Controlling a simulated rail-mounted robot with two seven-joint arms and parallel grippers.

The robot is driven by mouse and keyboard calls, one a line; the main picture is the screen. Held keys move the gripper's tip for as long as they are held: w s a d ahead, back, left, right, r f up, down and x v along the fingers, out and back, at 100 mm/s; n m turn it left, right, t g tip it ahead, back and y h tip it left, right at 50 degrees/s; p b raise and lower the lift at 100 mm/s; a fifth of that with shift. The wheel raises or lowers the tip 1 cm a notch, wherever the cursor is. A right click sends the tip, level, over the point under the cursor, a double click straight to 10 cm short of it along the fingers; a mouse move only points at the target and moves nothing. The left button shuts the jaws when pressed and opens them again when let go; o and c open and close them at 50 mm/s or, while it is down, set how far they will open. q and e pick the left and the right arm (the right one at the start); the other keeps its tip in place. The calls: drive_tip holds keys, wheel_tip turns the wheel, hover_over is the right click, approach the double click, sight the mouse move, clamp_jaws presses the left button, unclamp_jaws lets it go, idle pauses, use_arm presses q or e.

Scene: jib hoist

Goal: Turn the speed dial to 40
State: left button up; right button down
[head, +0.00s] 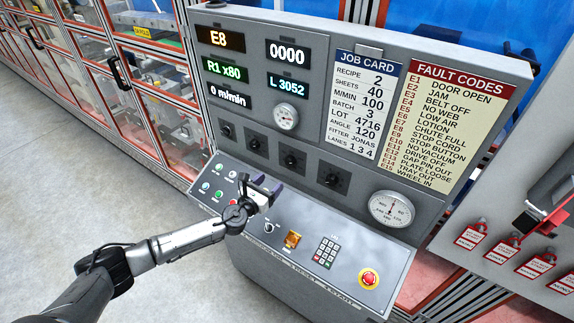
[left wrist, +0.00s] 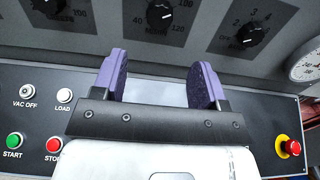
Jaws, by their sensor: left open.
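The speed dial (head: 291,160) appears to be the black knob third from the left in the row of dials on the grey console. In the left wrist view the dial (left wrist: 160,12) is at the top, cut by the frame, with 40 at its lower left and 120 at its lower right. Its pointer is too unclear to read. My left gripper (head: 262,184) is open and empty, in front of the console below the dial row. In the left wrist view its purple fingers (left wrist: 162,75) stand apart below the dial, not touching it. My right gripper is not visible.
Neighbouring dials (head: 331,180) (head: 254,143) flank it closely. Below are a button panel, a keypad (head: 326,252) and a red emergency stop (head: 369,279). A gauge (head: 392,209) sits at the right. The speed display (head: 228,96) reads 0 m/min. Open floor lies to the left.

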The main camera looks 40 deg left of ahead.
sight(289, 163)
use_arm(q)
drive_tip(key=w, duration=0.6)
drive_tip(key=w+b, duration=0.1)
drive_tip(key=w, duration=0.1)
drive_tip(key=shift+w+a+f, duration=0.1)
drive_tip(key=shift+w+a, duration=0.25)
drive_tip(key=shift+w, duration=0.05)
drive_tip(key=shift+w+a+b, duration=0.1)
drive_tip(key=shift+w+b, duration=0.25)
drive_tip(key=shift+w, duration=0.55)
drive_tip(key=shift+c, duration=0.3)
drive_tip(key=c, duration=0.9)
